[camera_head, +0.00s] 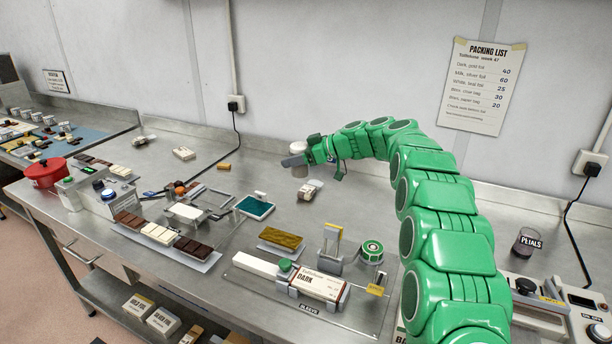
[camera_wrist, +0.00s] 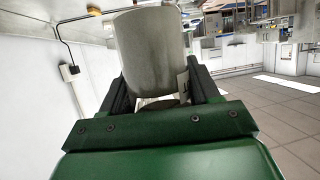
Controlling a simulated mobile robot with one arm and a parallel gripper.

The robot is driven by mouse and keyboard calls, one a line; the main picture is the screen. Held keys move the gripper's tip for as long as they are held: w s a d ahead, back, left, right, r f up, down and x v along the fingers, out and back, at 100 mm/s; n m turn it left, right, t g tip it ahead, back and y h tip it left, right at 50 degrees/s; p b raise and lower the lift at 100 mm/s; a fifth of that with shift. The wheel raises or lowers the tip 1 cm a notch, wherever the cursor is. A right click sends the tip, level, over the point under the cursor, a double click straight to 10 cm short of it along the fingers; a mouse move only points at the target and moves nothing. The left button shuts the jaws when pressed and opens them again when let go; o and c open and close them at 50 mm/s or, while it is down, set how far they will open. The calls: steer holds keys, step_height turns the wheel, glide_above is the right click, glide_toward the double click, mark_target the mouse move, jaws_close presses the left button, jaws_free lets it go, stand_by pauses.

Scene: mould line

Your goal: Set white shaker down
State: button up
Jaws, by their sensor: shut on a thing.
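The white shaker (camera_head: 299,160) is in my gripper (camera_head: 298,161), over the back middle of the steel bench in the head view. In the wrist view the shaker (camera_wrist: 152,45) is a pale grey-white cylinder between the two dark fingers of my gripper (camera_wrist: 158,88). The fingers are shut on its sides. Part of a label shows at its right edge. The head view does not show clearly whether its base touches the bench or hangs just above it.
A small wrapped packet (camera_head: 308,191) lies just in front of the shaker. A teal tablet (camera_head: 254,207) lies to the left. A small brown block (camera_head: 224,167) and a white packet (camera_head: 183,153) lie further left at the back. The steel bench (camera_head: 262,172) has bare room left of the shaker.

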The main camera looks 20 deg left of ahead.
steer(key=shift+r, duration=0.2)
steer(key=shift+w+d, duration=0.2)
steer(key=shift+d, duration=0.05)
steer(key=w+d+f+m+t, duration=0.1)
steer(key=w+d+m+t, duration=0.1)
steer(key=d, duration=0.8)
steer(key=w+d+f+m+t, duration=0.1)
steer(key=w+d+m+t, duration=0.15)
steer(key=d, duration=0.65)
steer(key=s+d+f, duration=0.3)
steer(key=s+d, duration=0.4)
steer(key=d, duration=0.2)
steer(key=shift+t, duration=0.35)
steer(key=shift+w+a+f, duration=0.75)
steer(key=shift+w+f, duration=0.85)
steer(key=shift+w, duration=0.55)
steer(key=shift+w+a+f, duration=0.75)
steer(key=shift+w+f, duration=0.9)
steer(key=shift+w, duration=0.45)
steer(key=shift+w+a+f, duration=0.75)
steer(key=shift+w+f, duration=0.85)
steer(key=shift+w, duration=0.55)
steer(key=shift+f, duration=1.45)
